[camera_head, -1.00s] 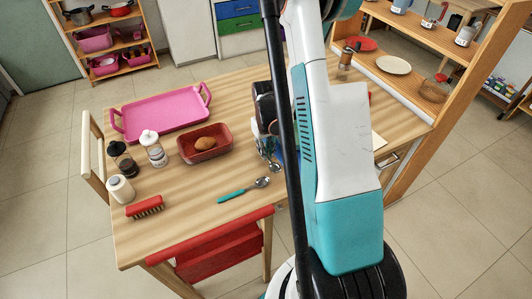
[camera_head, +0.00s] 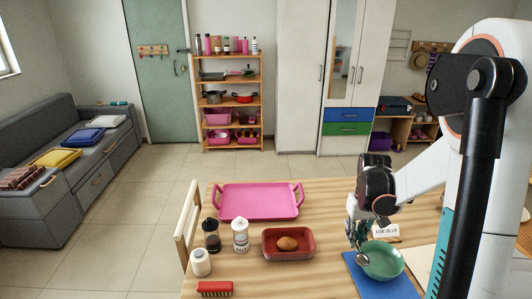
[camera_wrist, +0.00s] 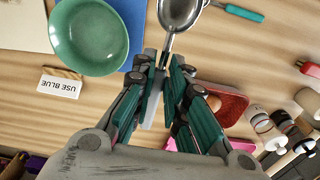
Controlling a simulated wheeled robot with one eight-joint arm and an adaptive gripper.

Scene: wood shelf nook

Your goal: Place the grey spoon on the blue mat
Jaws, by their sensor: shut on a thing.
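The grey spoon (camera_wrist: 183,13) is in my gripper (camera_wrist: 163,68), which is shut on its handle in the wrist view. Its bowl end extends past the fingertips. In the head view my gripper (camera_head: 358,232) is over the table with the spoon (camera_head: 361,259) hanging below it, close to the left edge of the green bowl. The blue mat (camera_head: 402,289) lies on the table under the green bowl (camera_head: 383,257). The mat also shows in the wrist view (camera_wrist: 133,22), beside the spoon. I cannot tell the spoon's exact height above the table.
A card reading "USE BLUE" (camera_head: 386,231) stands behind the bowl. A teal-handled utensil (camera_wrist: 240,12) lies near the spoon. A red dish with bread (camera_head: 270,252), jars (camera_head: 240,235), a red brush (camera_head: 215,288) and a pink tray (camera_head: 258,213) stand to the left.

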